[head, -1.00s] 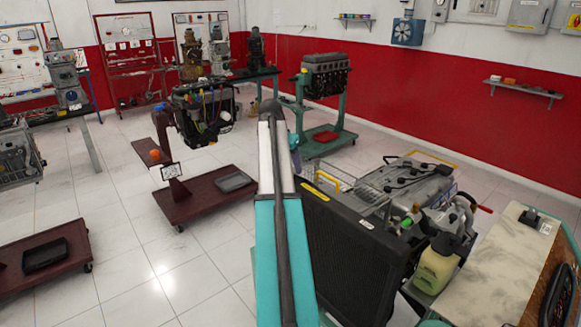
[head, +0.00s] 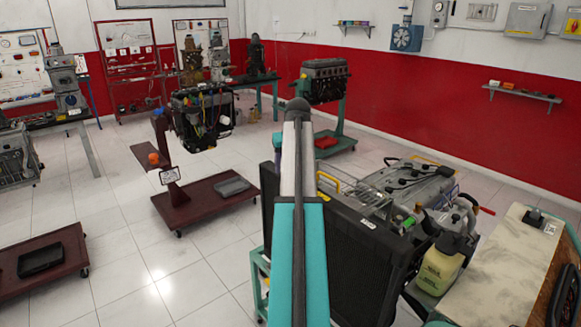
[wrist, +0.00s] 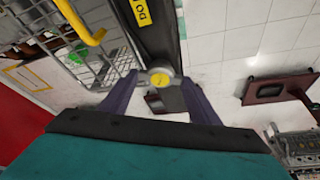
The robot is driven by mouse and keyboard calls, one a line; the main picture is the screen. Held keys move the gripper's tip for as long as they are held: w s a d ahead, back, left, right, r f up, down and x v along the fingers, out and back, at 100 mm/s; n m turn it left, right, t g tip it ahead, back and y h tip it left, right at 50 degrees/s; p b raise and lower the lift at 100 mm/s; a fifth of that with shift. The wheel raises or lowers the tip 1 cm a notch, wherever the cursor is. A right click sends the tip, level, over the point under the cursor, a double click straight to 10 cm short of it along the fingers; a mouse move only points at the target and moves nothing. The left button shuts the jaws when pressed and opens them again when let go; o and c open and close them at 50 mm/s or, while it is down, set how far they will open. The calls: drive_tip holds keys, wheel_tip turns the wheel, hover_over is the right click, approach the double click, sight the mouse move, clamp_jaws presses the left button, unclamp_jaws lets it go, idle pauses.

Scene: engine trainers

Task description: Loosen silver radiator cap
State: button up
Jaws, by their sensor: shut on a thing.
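The silver radiator cap (wrist: 160,78), with a round yellow centre, sits on the dark radiator top (wrist: 157,40) in the wrist view. My gripper (wrist: 157,83) has its two purple fingers on either side of the cap and is shut on it. In the head view the large black radiator (head: 350,265) stands in front of the engine trainer.
The engine trainer (head: 408,185) with a yellow-handled wire cage is right behind the radiator. A yellowish fluid bottle (head: 438,270) and a workbench (head: 490,265) are at right. A maroon stand (head: 200,207) is at left, with open tiled floor around it.

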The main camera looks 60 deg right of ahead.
drive_tip(key=n, duration=0.2)
drive_tip(key=s+n+y+b, duration=0.1)
drive_tip(key=n, duration=0.1)
drive_tip(key=shift+d+n+t+y, duration=0.2)
drive_tip(key=shift+n+t+y, duration=0.1)
drive_tip(key=shift+t, duration=0.1)
drive_tip(key=o, duration=1)
drive_tip(key=shift+s+a+r, duration=0.1)
drive_tip(key=shift+o, duration=0.2)
drive_tip(key=shift+w, duration=0.25)
drive_tip(key=shift+s+r+b, duration=0.2)
drive_tip(key=shift+r+b, duration=0.25)
drive_tip(key=shift+r, duration=0.25)
drive_tip(key=b+v, duration=0.3)
drive_tip(key=v, duration=0.9)
drive_tip(key=shift+s, duration=0.2)
drive_tip(key=shift+a+r, duration=0.1)
